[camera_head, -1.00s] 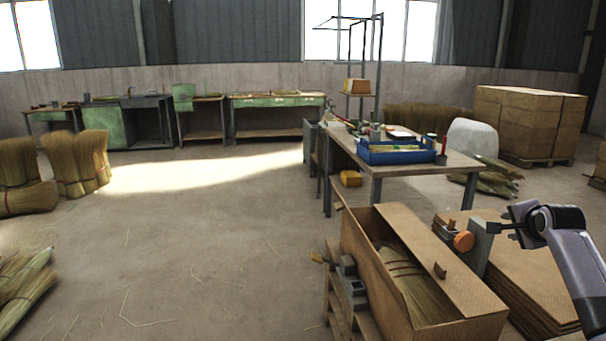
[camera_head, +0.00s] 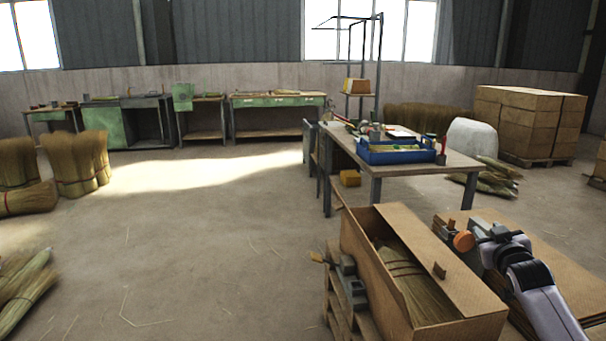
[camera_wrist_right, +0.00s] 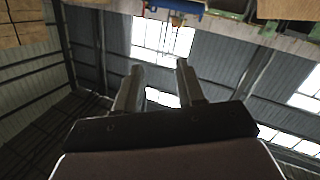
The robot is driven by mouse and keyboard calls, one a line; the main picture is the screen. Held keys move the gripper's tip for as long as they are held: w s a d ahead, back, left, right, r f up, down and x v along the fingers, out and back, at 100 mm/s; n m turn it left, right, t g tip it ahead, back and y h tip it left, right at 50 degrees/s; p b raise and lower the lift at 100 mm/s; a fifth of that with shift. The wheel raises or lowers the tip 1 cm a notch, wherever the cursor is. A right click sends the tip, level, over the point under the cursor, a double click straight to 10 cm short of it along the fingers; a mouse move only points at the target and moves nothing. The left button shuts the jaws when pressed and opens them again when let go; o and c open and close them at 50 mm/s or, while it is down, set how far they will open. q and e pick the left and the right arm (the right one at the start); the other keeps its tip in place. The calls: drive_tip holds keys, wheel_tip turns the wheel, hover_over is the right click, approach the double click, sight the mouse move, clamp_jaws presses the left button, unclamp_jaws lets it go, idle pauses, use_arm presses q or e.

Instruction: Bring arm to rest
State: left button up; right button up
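My right arm comes in from the lower right in the head view, with its gripper (camera_head: 484,229) above the stacked cardboard sheets, just right of the open carton. In the right wrist view the two fingers of this gripper (camera_wrist_right: 160,68) are spread apart with nothing between them. They point toward the windows and roof, and that view is upside down. In the head view the fingers are too small and foreshortened to make out clearly. My left arm and gripper do not show.
An open carton (camera_head: 376,262) holding a straw bundle (camera_head: 417,290) stands beside stacked cardboard sheets (camera_head: 560,262). An orange disc (camera_head: 463,241) is close to my right gripper. A workbench (camera_head: 455,166) carries a blue crate (camera_head: 395,154). The floor at left centre is clear.

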drive_tip(key=s+a+f+n+g+y, duration=0.1)
drive_tip(key=s+a+f+g+y, duration=0.15)
drive_tip(key=s+a+f, duration=0.85)
drive_tip(key=s+a+f+n+g+y, duration=0.1)
drive_tip(key=s+a+f+y, duration=0.2)
drive_tip(key=s+a+f, duration=0.8)
drive_tip(key=s+a+f+g+y, duration=0.1)
drive_tip(key=s+a+f, duration=0.2)
drive_tip(key=s, duration=0.5)
drive_tip(key=s+a+f+g, duration=0.1)
drive_tip(key=s+a+f, duration=0.2)
drive_tip(key=s, duration=0.5)
drive_tip(key=shift+m, duration=0.3)
drive_tip(key=r+p, duration=0.5)
drive_tip(key=p, duration=0.1)
drive_tip(key=shift+s+d+r, duration=0.3)
drive_tip(key=shift+r, duration=0.1)
